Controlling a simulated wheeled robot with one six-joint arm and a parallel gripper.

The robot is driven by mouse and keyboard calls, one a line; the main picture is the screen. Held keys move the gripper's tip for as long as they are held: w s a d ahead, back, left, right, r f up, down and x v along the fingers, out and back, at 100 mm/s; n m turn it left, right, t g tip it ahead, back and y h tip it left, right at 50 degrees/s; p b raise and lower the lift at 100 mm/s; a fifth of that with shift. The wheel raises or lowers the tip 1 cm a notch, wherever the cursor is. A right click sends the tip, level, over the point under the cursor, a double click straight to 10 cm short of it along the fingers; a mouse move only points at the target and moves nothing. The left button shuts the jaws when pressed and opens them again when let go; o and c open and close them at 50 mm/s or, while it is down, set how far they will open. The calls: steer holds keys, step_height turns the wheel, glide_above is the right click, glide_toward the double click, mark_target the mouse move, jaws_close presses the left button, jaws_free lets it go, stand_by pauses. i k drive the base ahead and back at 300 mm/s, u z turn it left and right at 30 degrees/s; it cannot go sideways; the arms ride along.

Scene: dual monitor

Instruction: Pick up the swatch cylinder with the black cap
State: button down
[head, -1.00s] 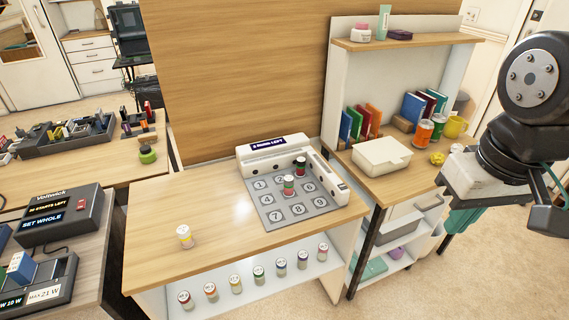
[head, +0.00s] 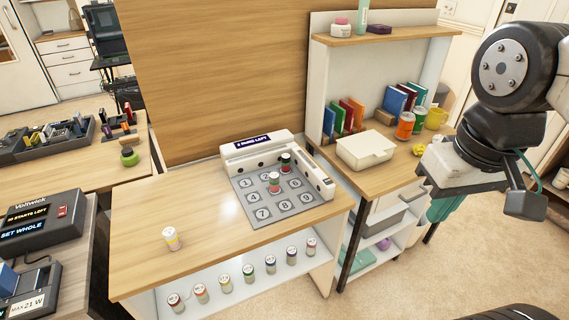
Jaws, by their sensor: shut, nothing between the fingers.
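A small swatch cylinder (head: 286,160) with a dark, seemingly black top stands near the upper right of the numbered grid board (head: 246,188). A second swatch cylinder (head: 274,183), with green, white and red bands, stands near the grid's middle; its cap colour is too small to tell. Another cylinder (head: 171,239), yellow and white, stands alone on the desk's left part. Several more cylinders, one of them with a dark band (head: 270,264), stand in a row on the white shelf below. Parts of my arm fill the right side, well away from the cylinders. My gripper's fingers do not show.
A white raised surround with a small display (head: 252,142) borders the grid's back and right. A cream box (head: 365,153), cans and books stand on the right bench. A wooden panel (head: 220,70) rises behind the desk. The desk between the lone cylinder and grid is clear.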

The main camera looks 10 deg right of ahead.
mark_target(286, 158)
steer(key=u, duration=1.3)
steer(key=i, duration=0.6)
steer(key=z, duration=1.85)
